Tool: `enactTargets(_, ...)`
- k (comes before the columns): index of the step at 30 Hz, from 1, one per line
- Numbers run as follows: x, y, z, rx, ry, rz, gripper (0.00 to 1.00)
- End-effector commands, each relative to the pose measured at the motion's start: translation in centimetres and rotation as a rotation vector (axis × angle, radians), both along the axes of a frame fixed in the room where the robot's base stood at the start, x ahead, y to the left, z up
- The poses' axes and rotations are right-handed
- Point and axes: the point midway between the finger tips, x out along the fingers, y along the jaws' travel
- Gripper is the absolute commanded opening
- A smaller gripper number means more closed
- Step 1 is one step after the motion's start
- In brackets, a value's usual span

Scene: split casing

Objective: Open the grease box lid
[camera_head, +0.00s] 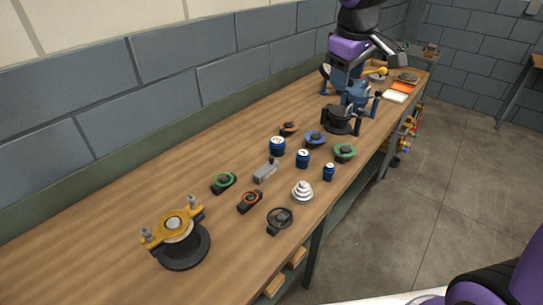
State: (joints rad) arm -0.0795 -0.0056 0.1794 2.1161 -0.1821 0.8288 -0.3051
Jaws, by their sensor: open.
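My arm reaches down from the top over the far end of the bench. Its gripper seems to be the small dark grey end (392,53), above the bench and apart from the things on it. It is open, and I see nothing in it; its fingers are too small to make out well. I cannot tell for sure which thing is the grease box. A small grey box-like part (265,171) with a raised knob lies mid-bench, far from my gripper. An orange and white flat item (397,95) lies at the far right end, below my gripper.
A blue casing (355,94) with a black base (340,121) stands below my arm. A yellow clamp piece (174,222) on a black ring (183,250) stands at the near left. Blue cans (277,147), a white stepped cone (302,192) and several small coloured parts crowd mid-bench.

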Motion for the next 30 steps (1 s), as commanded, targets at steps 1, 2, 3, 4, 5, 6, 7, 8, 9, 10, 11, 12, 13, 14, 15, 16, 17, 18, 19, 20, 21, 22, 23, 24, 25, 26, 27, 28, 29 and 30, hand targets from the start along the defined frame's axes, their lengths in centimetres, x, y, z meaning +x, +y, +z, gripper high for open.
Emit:
enactTargets(1, 1.2, 0.8, -1.0, -0.007, 0.017, 0.033, 0.46)
enactTargets(2, 1.9, 1.2, -1.6, -0.011, 0.025, 0.053, 0.46)
enactTargets(3, 2.8, 1.8, -2.3, -0.015, 0.035, 0.077, 0.46)
enactTargets(4, 3.4, 2.2, -2.9, -0.017, 0.043, 0.097, 0.46)
enactTargets(5, 4.0, 2.7, -3.5, -0.021, 0.05, 0.118, 0.46)
enactTargets(6, 4.8, 3.3, -4.3, -0.025, 0.06, 0.143, 0.46)
enactTargets(7, 5.4, 3.8, -4.9, -0.027, 0.068, 0.162, 0.46)
enactTargets(8, 6.0, 4.2, -5.6, -0.029, 0.075, 0.182, 0.46)
enactTargets(9, 6.7, 4.8, -6.5, -0.031, 0.086, 0.208, 0.46)
enactTargets(10, 7.2, 5.3, -7.1, -0.033, 0.093, 0.227, 0.46)
enactTargets(11, 7.7, 5.8, -7.8, -0.034, 0.101, 0.247, 0.46)
enactTargets(12, 8.4, 6.4, -8.8, -0.035, 0.11, 0.273, 0.46)
enactTargets(13, 8.9, 6.9, -9.5, -0.035, 0.119, 0.291, 0.46)
enactTargets(14, 9.4, 7.4, -10.3, -0.036, 0.125, 0.31, 0.46)
enactTargets(15, 10.0, 8.0, -11.3, -0.036, 0.135, 0.335, 0.46)
enactTargets(16, 10.5, 8.5, -12.1, -0.036, 0.141, 0.354, 0.46)
enactTargets(17, 10.9, 9.0, -12.9, -0.035, 0.149, 0.373, 0.46)
enactTargets(18, 11.4, 9.7, -14.0, -0.034, 0.159, 0.397, 0.46)
enactTargets(19, 11.8, 10.2, -14.8, -0.033, 0.165, 0.414, 0.46)
enactTargets(20, 12.1, 10.7, -15.6, -0.032, 0.172, 0.433, 0.46)
enactTargets(21, 12.6, 11.3, -16.6, -0.03, 0.18, 0.456, 0.46)
enactTargets(22, 12.8, 11.7, -17.4, -0.029, 0.186, 0.472, 0.46)
enactTargets(23, 13.1, 12.2, -18.1, -0.027, 0.192, 0.487, 0.46)
enactTargets(24, 13.4, 12.7, -19.0, -0.025, 0.198, 0.506, 0.46)
enactTargets(25, 13.6, 13.0, -19.7, -0.023, 0.204, 0.518, 0.46)
enactTargets(26, 13.8, 13.3, -20.2, -0.022, 0.207, 0.528, 0.46)
enactTargets(27, 14.0, 13.7, -20.9, -0.02, 0.212, 0.542, 0.46)
enactTargets(28, 14.1, 13.9, -21.3, -0.019, 0.214, 0.551, 0.46)
enactTargets(29, 14.2, 14.1, -21.7, -0.018, 0.217, 0.559, 0.46)
enactTargets(30, 14.3, 14.3, -22.1, -0.016, 0.219, 0.568, 0.46)
